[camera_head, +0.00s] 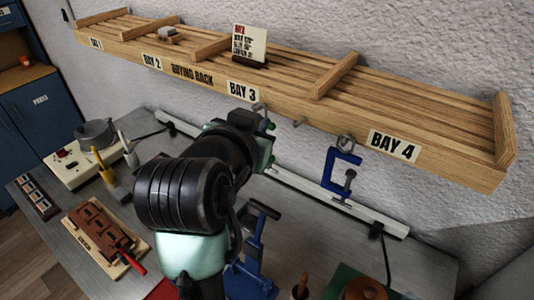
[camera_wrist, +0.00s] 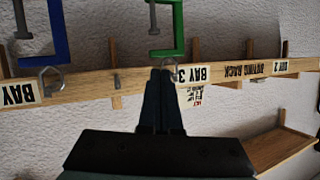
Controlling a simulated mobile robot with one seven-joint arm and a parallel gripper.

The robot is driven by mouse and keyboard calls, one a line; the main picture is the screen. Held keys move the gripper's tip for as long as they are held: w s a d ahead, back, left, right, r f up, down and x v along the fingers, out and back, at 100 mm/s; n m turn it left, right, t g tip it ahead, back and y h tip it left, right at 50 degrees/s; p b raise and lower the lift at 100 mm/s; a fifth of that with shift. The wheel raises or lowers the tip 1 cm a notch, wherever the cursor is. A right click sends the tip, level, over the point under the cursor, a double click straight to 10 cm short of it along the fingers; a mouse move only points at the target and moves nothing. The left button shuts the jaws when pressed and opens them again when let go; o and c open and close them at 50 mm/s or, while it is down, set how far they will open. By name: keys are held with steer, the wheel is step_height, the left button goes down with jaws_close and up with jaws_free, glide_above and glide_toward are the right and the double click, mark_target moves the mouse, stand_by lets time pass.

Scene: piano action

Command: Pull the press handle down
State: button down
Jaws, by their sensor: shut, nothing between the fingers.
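A blue metal device (camera_head: 250,252) stands on the grey bench, partly hidden behind my arm. It looks like the press, with a dark bar (camera_head: 263,209) at its top that may be its handle. My gripper (camera_wrist: 161,73) is shut and empty in the wrist view, its fingertips pointing at the wooden rack near the BAY 3 label. In the head view my arm hides most of the gripper, which is up by the rack's front edge, well away from the blue device. The press does not show in the wrist view.
The wooden drying rack (camera_head: 300,108) runs along the wall above the bench. A blue clamp (camera_head: 332,172) and a green clamp (camera_wrist: 166,28) hang from it. A hotplate with a pot (camera_head: 97,132), a brown mould on a board (camera_head: 96,232) and pencil cups stand at left.

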steer(key=s+f+m+g+p, duration=0.1)
steer(key=s+f+g, duration=0.1)
steer(key=f+g, duration=0.1)
steer(key=s+f+m+g+h+p, duration=0.1)
steer(key=s+f+g, duration=0.1)
steer(key=f, duration=0.3)
steer(key=shift+s+a+f+g, duration=0.2)
steer(key=shift+s+f+g, duration=0.2)
steer(key=shift+g, duration=0.2)
steer(key=shift+w, duration=0.1)
steer(key=d+p+x, duration=0.1)
steer(key=p+x, duration=0.2)
steer(key=x, duration=0.7)
steer(key=s+a+p, duration=0.2)
steer(key=s+a, duration=0.1)
steer(key=shift+s, duration=0.2)
steer(key=shift+f+h+b, duration=0.1)
steer(key=shift+h+b, duration=0.2)
steer(key=shift+b, duration=0.1)
